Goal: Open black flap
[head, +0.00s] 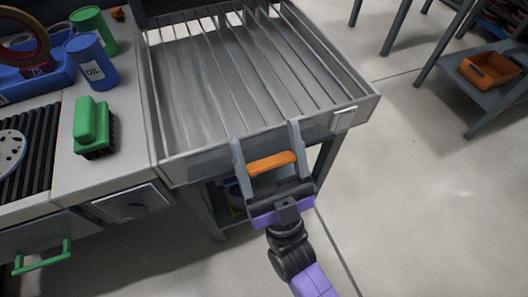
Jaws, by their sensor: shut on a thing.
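My gripper (269,160) is at the front edge of a grey slatted conveyor bed (362,102), coming from below in the head view. Its two grey fingers stand on either side of a short orange bar (272,163) and are shut on its ends. The bar looks like a handle and lies at the bed's front rim. What the bar is fixed to is hidden by the gripper. A dark panel (160,12) at the bed's far end is cut by the top of the picture. I cannot tell whether it is the black flap.
At the left, a workbench holds a green brush (92,125), a blue oil can (91,60), a green can (92,28) and a blue toolbox (38,80). A green drawer handle (42,258) juts out below. An orange bin (490,70) sits on a right shelf. The right floor is clear.

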